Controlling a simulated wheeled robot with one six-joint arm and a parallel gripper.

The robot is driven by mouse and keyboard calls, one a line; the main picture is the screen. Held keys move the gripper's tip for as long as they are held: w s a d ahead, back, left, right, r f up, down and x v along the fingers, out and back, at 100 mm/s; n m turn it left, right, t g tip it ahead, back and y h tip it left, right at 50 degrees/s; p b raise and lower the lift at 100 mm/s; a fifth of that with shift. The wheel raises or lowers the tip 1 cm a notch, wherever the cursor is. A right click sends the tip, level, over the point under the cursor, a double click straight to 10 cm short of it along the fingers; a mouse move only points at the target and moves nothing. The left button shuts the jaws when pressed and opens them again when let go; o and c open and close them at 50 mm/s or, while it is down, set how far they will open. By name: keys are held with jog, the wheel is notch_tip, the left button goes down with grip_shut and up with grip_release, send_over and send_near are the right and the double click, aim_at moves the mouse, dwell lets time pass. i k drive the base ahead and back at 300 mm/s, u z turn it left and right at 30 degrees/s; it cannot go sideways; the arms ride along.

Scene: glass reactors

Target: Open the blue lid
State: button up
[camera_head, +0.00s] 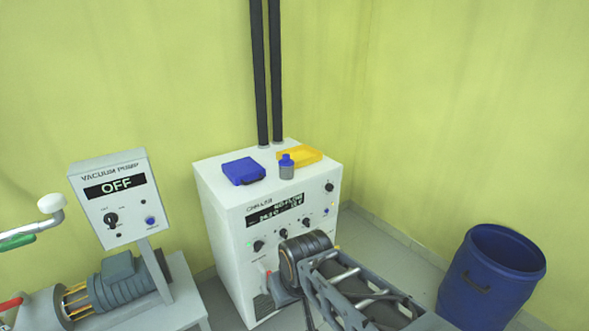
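A flat blue lid-like piece (243,170) lies on the left of the white chiller's top (222,168). It looks shut, with a notch or handle on its front edge. To its right a small grey bottle with a blue cap (287,160) stands upright on the same top. I cannot tell from this view which blue piece is the lid meant. My arm rises from the lower right in front of the chiller, its dark rounded joint below the control panel. My gripper's fingers do not show, so whether they hold anything is hidden.
A yellow tray (312,154) lies behind the bottle. Two black pipes (268,75) rise behind the chiller. A vacuum pump panel reading OFF (112,198) stands left, above a motor (118,283). A blue open-topped barrel (487,285) stands right. Floor shows between chiller and barrel.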

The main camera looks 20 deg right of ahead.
aim_at(247, 171)
jog(key=z, duration=0.15)
jog(key=i, duration=1.45)
jog(key=u, duration=0.75)
